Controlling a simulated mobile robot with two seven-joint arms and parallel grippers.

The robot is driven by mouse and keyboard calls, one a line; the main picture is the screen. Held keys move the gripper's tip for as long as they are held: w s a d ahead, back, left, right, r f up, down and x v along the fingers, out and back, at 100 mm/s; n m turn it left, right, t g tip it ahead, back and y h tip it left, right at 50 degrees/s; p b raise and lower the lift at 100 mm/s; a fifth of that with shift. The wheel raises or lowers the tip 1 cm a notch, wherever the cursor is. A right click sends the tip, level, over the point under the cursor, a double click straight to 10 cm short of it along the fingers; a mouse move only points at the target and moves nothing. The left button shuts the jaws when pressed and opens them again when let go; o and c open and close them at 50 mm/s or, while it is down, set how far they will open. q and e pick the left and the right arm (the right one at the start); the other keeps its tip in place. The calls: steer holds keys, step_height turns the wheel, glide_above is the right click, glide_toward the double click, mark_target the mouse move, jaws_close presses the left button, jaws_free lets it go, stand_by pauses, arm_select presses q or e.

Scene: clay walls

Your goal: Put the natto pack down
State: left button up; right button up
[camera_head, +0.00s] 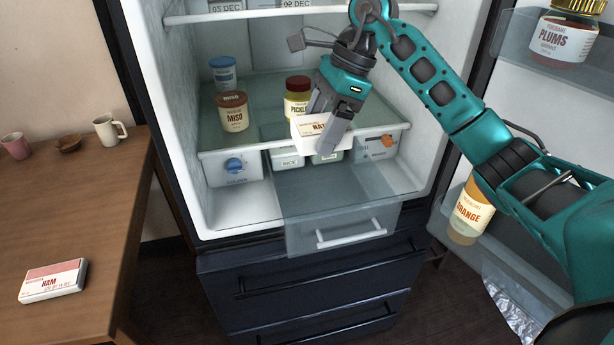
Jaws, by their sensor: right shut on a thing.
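The natto pack (308,132) is a small white box with a label partly hidden by a finger; only "NA" reads clearly. My right gripper (328,125) is shut on it, one finger on each side. The gripper reaches into the open fridge from above and holds the pack near the front edge of the glass shelf (262,133), in front of the pickle jar (297,98). I cannot tell whether the pack touches the shelf. My left gripper is not in view.
A miso jar (233,112) and a blue-lidded tub (223,73) stand on the shelf's left. Below, a clear drawer (300,215) is pulled out. A ham pack (52,281) lies on the wooden table (60,215).

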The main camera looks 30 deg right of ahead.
steer(key=shift+w+f, duration=0.1)
steer(key=shift+f, duration=0.3)
step_height(320, 180, down, 15)
steer(key=shift+r+b, duration=0.2)
steer(key=shift+b, duration=0.7)
step_height(320, 180, down, 4)
steer(key=shift+f+b, duration=0.2)
steer(key=shift+b, duration=0.1)
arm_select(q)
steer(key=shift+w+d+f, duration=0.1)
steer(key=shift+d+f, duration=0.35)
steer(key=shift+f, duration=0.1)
arm_select(e)
steer(key=shift+f, duration=0.2)
steer(key=o, duration=0.9)
steer(key=shift+o, duration=0.2)
